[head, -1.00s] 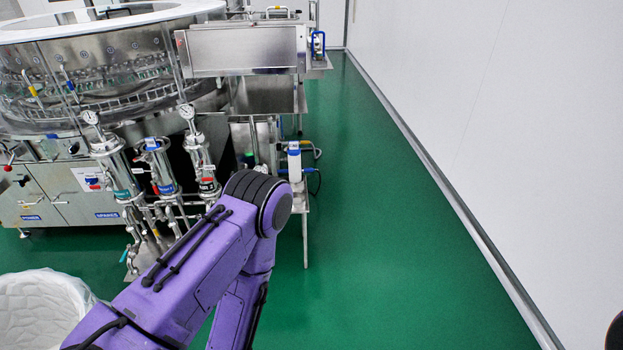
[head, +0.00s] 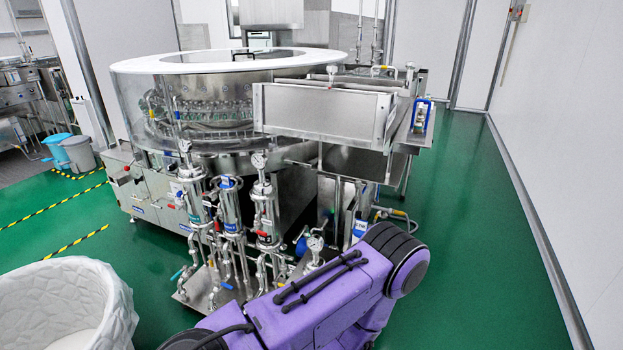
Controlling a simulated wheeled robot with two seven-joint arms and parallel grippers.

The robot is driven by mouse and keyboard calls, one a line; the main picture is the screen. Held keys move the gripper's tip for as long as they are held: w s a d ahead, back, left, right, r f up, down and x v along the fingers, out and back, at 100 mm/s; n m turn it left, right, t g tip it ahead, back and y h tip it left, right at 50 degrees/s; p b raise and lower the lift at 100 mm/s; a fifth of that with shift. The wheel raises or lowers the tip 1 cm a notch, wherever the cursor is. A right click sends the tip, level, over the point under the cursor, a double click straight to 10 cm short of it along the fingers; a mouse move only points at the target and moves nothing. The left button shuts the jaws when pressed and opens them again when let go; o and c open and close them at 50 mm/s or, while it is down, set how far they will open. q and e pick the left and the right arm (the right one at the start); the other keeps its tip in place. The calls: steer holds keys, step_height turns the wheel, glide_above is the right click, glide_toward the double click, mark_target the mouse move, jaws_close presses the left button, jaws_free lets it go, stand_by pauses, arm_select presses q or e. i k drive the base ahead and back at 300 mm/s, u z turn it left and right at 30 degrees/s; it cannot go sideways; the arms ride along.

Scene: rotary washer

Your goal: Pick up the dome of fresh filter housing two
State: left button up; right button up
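Several steel filter housings stand upright in a row at the front of the round washer (head: 200,110). They include a left one (head: 193,203), a middle one (head: 231,212) with a blue label, and a right one (head: 265,215). Gauges sit above the left and right ones. I cannot tell which is fresh filter housing two, and I cannot make out a separate dome. A purple arm of mine (head: 330,300) crosses the bottom of the view, in front of the piping. Neither gripper shows.
A white lined bin (head: 65,300) stands at the lower left. A steel box (head: 325,115) juts out from the washer's right side. Green floor (head: 480,230) is clear on the right, up to the white wall (head: 570,130). Small bins (head: 75,152) stand far left.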

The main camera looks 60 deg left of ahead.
mark_target(314, 243)
steer(key=u, duration=0.6)
steer(key=i, duration=0.7)
steer(key=u, duration=0.65)
